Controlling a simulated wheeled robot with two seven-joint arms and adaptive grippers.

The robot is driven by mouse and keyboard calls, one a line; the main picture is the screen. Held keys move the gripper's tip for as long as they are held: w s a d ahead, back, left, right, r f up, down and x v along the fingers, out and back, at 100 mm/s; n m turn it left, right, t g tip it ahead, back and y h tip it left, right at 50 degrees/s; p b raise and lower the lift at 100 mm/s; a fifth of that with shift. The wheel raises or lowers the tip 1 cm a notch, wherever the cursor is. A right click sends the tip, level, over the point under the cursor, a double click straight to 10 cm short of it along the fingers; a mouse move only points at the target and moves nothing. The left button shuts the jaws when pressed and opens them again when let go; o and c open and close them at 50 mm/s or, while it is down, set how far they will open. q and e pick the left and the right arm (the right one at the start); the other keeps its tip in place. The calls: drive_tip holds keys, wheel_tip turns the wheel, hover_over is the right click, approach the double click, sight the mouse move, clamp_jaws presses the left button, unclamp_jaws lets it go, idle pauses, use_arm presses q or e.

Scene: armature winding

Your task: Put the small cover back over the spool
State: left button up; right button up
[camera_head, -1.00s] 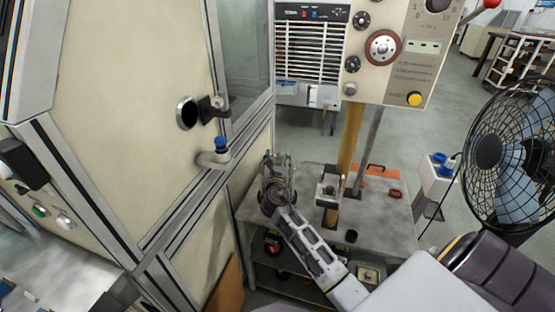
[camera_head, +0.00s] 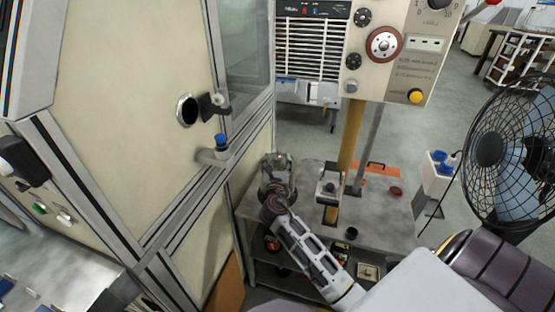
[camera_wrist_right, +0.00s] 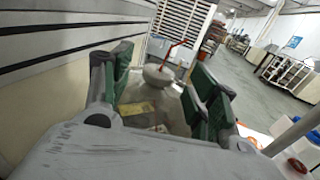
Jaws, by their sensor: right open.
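My right gripper (camera_head: 277,182) is over the left back corner of the grey work table, close to the cream cabinet. In the right wrist view my right gripper (camera_wrist_right: 160,82) is open, with its green-padded fingers apart. A pale rounded piece (camera_wrist_right: 158,75), possibly the small cover, shows beyond and between the fingers, with a thin red line rising from it. I cannot tell whether the fingers touch it. A greyish rounded shape (camera_head: 278,159) shows just behind the gripper in the head view. I cannot make out the spool for certain. My left gripper is out of view.
The cream cabinet (camera_head: 120,120) with a blue-topped handle (camera_head: 221,141) stands close on the left. A small metal fixture (camera_head: 329,186) and a yellow post (camera_head: 350,140) stand on the table (camera_head: 385,222). A control box (camera_head: 400,50) hangs above; a fan (camera_head: 510,150) stands right.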

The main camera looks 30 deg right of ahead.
drive_tip(key=shift+v, duration=2)
drive_tip(key=shift+r+p, duration=0.35)
drive_tip(key=shift+r+p, duration=0.75)
drive_tip(key=shift+r, duration=0.05)
drive_tip(key=shift+f, duration=0.1)
